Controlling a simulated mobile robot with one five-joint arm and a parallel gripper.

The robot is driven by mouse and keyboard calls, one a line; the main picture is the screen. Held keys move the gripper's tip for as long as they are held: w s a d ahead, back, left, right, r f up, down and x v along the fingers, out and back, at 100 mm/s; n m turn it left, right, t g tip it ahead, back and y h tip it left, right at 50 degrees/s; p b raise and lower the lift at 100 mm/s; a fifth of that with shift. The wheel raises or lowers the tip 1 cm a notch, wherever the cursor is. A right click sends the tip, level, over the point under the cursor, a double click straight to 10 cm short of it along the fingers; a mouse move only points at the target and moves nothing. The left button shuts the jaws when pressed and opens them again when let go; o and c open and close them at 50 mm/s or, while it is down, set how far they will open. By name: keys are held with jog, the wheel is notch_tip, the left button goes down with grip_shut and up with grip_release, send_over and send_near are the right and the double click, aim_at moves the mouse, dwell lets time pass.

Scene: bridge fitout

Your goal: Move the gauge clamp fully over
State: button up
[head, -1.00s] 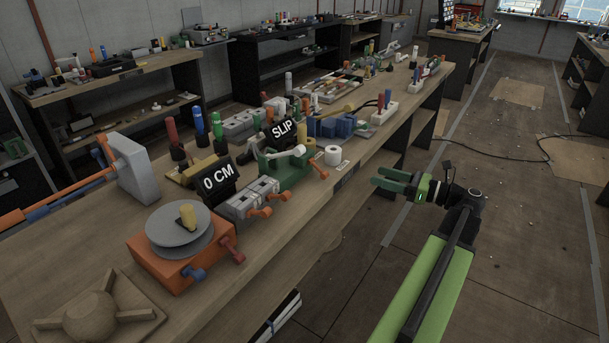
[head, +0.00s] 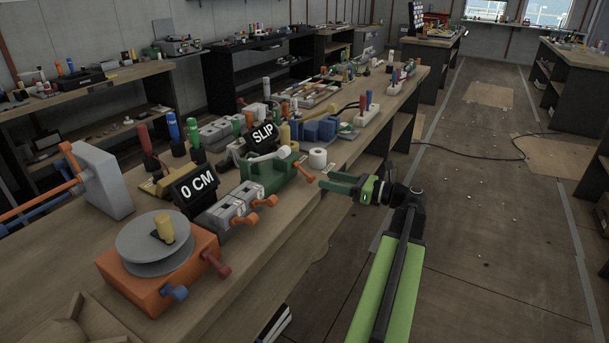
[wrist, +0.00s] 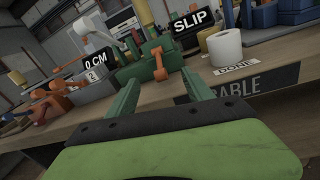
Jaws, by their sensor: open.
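No part carries a readable gauge clamp label, so I cannot be sure which one it is. A green clamp-like fixture (head: 268,176) with a pale lever and an orange handle sits near the bench's front edge, by the black SLIP sign (head: 262,136). It also shows in the wrist view (wrist: 148,54), ahead of my fingers. To its left are grey blocks (head: 228,211) with orange handles and the 0 CM sign (head: 194,187). My gripper (head: 326,183) is open and empty, just off the bench edge, apart from the fixture. Its two green fingers show in the wrist view (wrist: 160,78).
A white roll (head: 317,158) stands right of the green fixture, behind a DONE label (wrist: 235,68). An orange box with a grey disc (head: 155,245) stands at the near left. Crowded parts fill the bench behind. The floor aisle on the right is open, with a cable across it.

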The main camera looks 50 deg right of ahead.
aim_at(313, 176)
jog(key=x, duration=0.8)
jog(key=shift+w+a, duration=0.15)
jog(key=shift+w, duration=0.2)
jog(key=shift+f, duration=0.1)
grip_shut()
